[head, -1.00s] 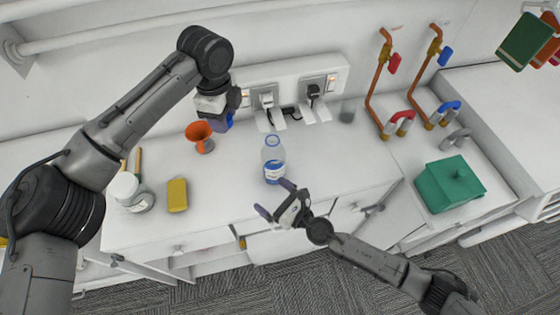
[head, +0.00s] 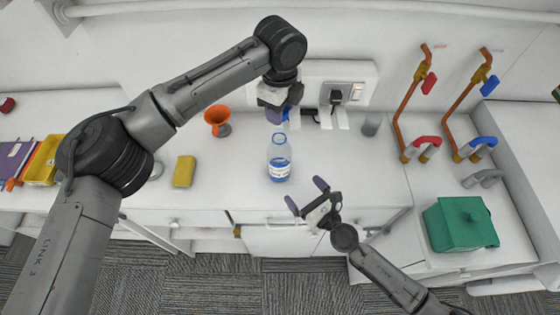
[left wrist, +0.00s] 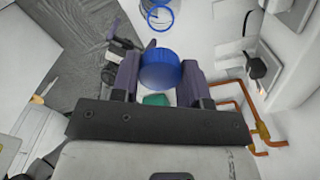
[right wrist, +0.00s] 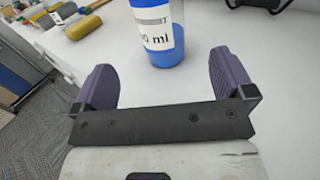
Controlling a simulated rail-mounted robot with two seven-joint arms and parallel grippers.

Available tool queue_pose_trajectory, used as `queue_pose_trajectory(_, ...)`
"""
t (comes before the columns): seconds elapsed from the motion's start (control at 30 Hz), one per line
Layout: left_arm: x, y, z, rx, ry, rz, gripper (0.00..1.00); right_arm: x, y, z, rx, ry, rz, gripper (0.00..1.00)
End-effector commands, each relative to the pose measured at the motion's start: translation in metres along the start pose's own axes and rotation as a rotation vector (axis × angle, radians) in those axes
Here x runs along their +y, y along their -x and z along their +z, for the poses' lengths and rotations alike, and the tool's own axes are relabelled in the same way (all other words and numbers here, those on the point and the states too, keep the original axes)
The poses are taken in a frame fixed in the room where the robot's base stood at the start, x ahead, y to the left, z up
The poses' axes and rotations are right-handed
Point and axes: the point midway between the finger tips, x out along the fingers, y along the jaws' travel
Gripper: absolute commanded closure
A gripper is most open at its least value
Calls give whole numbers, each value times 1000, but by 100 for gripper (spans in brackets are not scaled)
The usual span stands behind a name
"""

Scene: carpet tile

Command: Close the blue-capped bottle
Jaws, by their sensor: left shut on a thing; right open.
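The clear bottle (head: 279,160) with a white label and blue liquid stands upright on the white counter, its mouth open. My left gripper (head: 278,116) is shut on the blue cap (left wrist: 159,69), above and just behind the bottle in the head view. The bottle's open mouth (left wrist: 160,15) shows past the cap in the left wrist view, apart from it. My right gripper (head: 307,198) is open and empty in front of the bottle. In the right wrist view the bottle's lower part (right wrist: 160,30) stands ahead, between and beyond the open fingers (right wrist: 165,85).
An orange funnel (head: 216,118) and a yellow sponge (head: 184,171) are on the counter to the left. Wall sockets with plugs (head: 337,97) are behind. A small glass (head: 371,125), copper taps (head: 412,110) and a green box (head: 460,224) are to the right. Counter beside the bottle is clear.

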Motion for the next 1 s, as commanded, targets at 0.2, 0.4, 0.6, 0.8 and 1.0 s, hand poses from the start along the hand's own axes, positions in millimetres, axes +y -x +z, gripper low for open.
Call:
queue_pose_trajectory(0.2,0,0,0,0,0,0,80,1,-28,1,-2,0,1,0)
queue_pose_trajectory(0.4,0,0,0,0,0,0,80,1,-64,2,-3,-2,0,0)
queue_pose_trajectory(0.6,0,0,0,0,0,0,80,2,-87,0,-2,-6,-1,0)
queue_pose_trajectory(0.8,0,0,0,0,0,0,81,0,-106,1,-1,-1,-2,0)
queue_pose_trajectory(1.0,0,0,0,0,0,0,81,0,-115,1,-1,-1,0,0)
